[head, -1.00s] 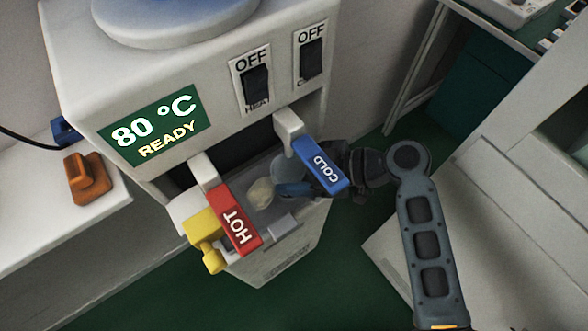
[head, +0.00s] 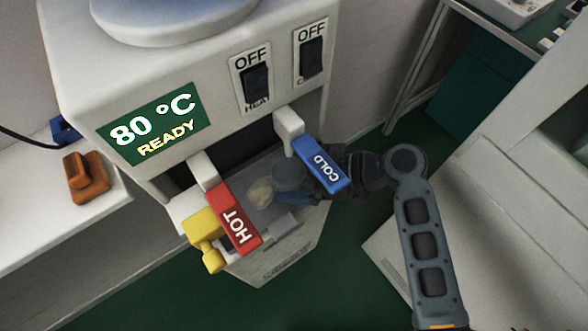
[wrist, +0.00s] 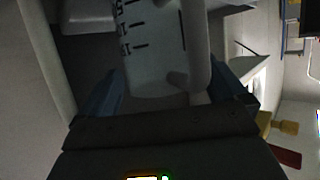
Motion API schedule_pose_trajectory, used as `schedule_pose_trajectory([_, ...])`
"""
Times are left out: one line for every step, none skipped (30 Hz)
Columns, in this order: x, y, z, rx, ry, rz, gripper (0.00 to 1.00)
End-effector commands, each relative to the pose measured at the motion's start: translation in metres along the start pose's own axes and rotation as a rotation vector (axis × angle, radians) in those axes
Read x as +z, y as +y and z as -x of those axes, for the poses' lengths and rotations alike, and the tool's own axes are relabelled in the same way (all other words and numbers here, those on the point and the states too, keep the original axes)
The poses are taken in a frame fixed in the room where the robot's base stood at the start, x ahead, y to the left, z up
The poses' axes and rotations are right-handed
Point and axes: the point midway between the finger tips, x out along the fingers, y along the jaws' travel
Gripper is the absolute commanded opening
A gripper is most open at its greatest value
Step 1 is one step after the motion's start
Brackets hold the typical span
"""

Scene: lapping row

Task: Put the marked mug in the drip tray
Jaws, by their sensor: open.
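The marked mug (head: 288,176) is a pale grey-blue cup below the blue COLD tap, over the grey drip tray (head: 257,174), partly hidden by the tap and my fingers. In the wrist view the mug (wrist: 152,50) shows dark graduation marks and a handle on its right side. My gripper (head: 297,198) is at the mug from the right. In the wrist view my gripper (wrist: 162,92) is open, with one blue finger on each side of the mug. The mug looks to be down in the tray, but its base is hidden.
A red HOT tap (head: 233,217) and a yellow valve (head: 207,240) stand left of the mug. A pale round thing (head: 261,192) lies in the tray. An orange object (head: 86,178) is on the left bench. The dispenser body (head: 90,95) rises behind.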

Motion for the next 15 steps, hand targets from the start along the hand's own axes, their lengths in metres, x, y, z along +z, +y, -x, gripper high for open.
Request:
schedule_pose_trajectory([-0.001, 0.000, 0.001, 0.000, 0.000, 0.000, 0.98])
schedule_pose_trajectory([-0.003, 0.000, 0.001, 0.000, 0.000, 0.000, 0.98])
schedule_pose_trajectory([-0.003, 0.000, 0.003, 0.001, 0.000, 0.000, 0.98])
schedule_pose_trajectory([-0.002, 0.000, 0.006, 0.002, 0.000, 0.000, 0.98])
schedule_pose_trajectory([-0.002, 0.001, 0.010, 0.002, 0.000, 0.000, 0.98])
schedule_pose_trajectory([-0.001, 0.001, 0.015, 0.003, 0.000, 0.000, 0.98])
schedule_pose_trajectory([-0.001, 0.001, 0.021, 0.003, 0.000, 0.000, 0.98])
schedule_pose_trajectory([-0.001, 0.001, 0.026, 0.005, 0.000, 0.000, 0.98])
schedule_pose_trajectory([-0.001, 0.001, 0.033, 0.004, 0.000, -0.001, 0.98])
schedule_pose_trajectory([-0.001, 0.001, 0.038, 0.004, 0.000, 0.000, 0.98])
schedule_pose_trajectory([-0.001, 0.001, 0.043, 0.003, 0.000, 0.000, 0.98])
schedule_pose_trajectory([-0.001, 0.001, 0.049, 0.004, 0.000, -0.001, 0.98])
schedule_pose_trajectory([-0.001, 0.000, 0.054, 0.003, -0.001, -0.001, 0.98])
schedule_pose_trajectory([-0.001, 0.001, 0.058, 0.003, 0.000, -0.001, 0.98])
schedule_pose_trajectory([-0.001, 0.001, 0.063, 0.003, 0.000, -0.001, 0.98])
